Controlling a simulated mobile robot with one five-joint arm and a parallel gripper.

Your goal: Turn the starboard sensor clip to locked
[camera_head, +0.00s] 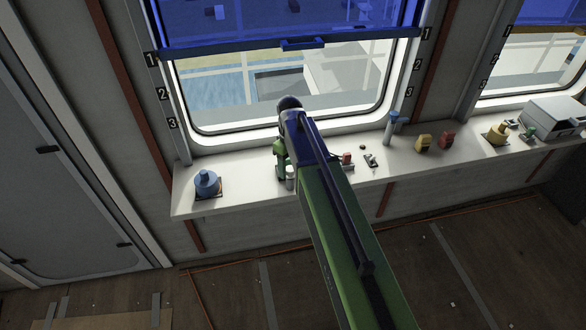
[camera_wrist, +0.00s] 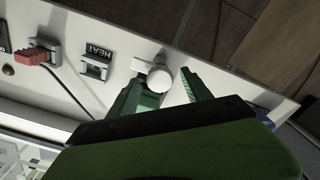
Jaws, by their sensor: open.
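My gripper (camera_wrist: 160,82) is open in the wrist view, with one green finger on each side of a round white knob-like piece (camera_wrist: 159,78). A small pale bracket shows beside the white piece. I cannot tell whether the fingers touch it, and no starboard marking is readable on it.
A red connector (camera_wrist: 38,54) with a dark cable lies farther left in the wrist view. On the ledge (camera_head: 240,172) stand a blue knob (camera_head: 207,182), a blue-topped post (camera_head: 391,127), a yellow block (camera_head: 424,142) and a red block (camera_head: 447,140). A blue blind (camera_head: 230,25) covers the window's upper part.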

